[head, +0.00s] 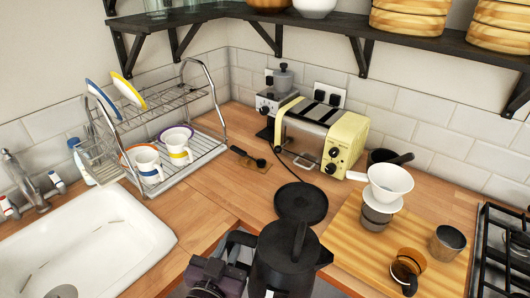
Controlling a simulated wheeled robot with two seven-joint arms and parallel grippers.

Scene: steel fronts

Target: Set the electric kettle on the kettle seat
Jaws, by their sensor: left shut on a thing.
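The black electric kettle (284,264) is upright at the bottom centre of the head view, with its spout pointing right. Its lower part is cut off by the picture edge. My left gripper (242,252) comes in from the lower left and is shut on the kettle at its left side; the fingertips are partly hidden. The kettle seat (300,200) is a flat black round disc on the wooden counter, just behind the kettle in the picture. It is empty, and the kettle covers part of its near edge. My right gripper is not in view.
A wooden board (345,246) right of the seat carries a white dripper (388,184), an amber cup (406,266) and a metal cup (447,242). A yellow toaster (322,133) stands behind. The sink (85,235) and dish rack (185,165) are left.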

